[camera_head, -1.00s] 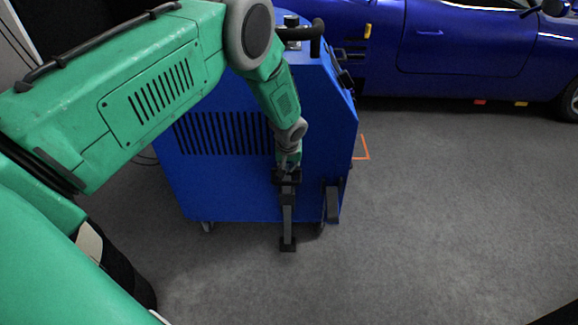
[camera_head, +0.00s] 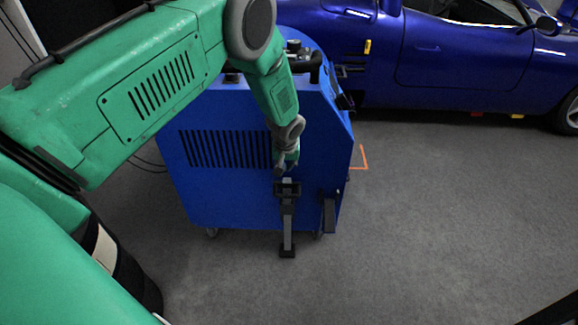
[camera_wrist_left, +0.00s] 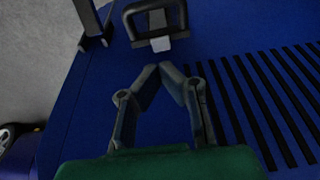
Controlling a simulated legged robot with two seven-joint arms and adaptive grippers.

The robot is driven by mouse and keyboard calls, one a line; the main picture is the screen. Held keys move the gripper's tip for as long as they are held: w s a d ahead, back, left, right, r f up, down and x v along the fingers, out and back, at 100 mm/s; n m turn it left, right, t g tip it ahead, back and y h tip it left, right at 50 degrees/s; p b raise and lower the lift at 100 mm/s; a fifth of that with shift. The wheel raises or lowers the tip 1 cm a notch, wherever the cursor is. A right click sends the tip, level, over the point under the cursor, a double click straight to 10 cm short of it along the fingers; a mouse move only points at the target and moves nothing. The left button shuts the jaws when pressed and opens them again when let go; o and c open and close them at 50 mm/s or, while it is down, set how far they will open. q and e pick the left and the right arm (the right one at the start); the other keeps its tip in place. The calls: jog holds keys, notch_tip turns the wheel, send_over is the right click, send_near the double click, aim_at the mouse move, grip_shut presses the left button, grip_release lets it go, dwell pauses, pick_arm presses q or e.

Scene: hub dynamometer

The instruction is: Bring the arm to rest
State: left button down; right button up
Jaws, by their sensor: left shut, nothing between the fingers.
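My left arm (camera_head: 150,90), green with grey joints, reaches from the left across the front of a blue cabinet on wheels (camera_head: 230,195). My left gripper (camera_head: 279,169) is just above a black loop handle (camera_head: 287,188) on the cabinet's front, apart from it. In the left wrist view the two dark fingers (camera_wrist_left: 168,68) come together at their tips with nothing between them. The loop handle (camera_wrist_left: 130,18) lies just beyond the tips against the blue panel. My right gripper is not in view.
The cabinet has a slotted vent (camera_head: 225,149) and a second dark bracket (camera_head: 329,214) at its right. A blue car (camera_head: 460,60) stands behind. An orange floor mark (camera_head: 363,158) is beside the cabinet. The grey floor (camera_head: 430,220) to the right is clear.

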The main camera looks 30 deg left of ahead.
pick_arm(q)
jog(key=s+d+f+m+g+h+p, duration=0.15)
jog(key=s+d, duration=0.25)
jog(key=s, duration=0.5)
jog(key=s+d+f+m, duration=0.2)
jog(key=s+d+f, duration=0.15)
jog(key=s, duration=0.55)
jog(key=s+d+r+m, duration=0.1)
jog(key=s+r, duration=0.2)
jog(key=s, duration=0.7)
jog(key=s+d+r+m+p, duration=0.1)
jog(key=s+r+m, duration=0.1)
jog(key=s, duration=0.9)
jog(key=shift+s+d+r+g, duration=0.3)
jog(key=shift+d+r+g, duration=0.05)
jog(key=shift+d+r, duration=0.1)
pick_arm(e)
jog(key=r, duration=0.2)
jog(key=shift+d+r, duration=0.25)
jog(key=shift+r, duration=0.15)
pick_arm(q)
jog(key=shift+a, duration=0.25)
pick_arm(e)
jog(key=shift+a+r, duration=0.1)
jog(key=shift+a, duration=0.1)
pick_arm(q)
jog(key=shift+w+d, duration=0.1)
jog(key=shift+d, duration=0.1)
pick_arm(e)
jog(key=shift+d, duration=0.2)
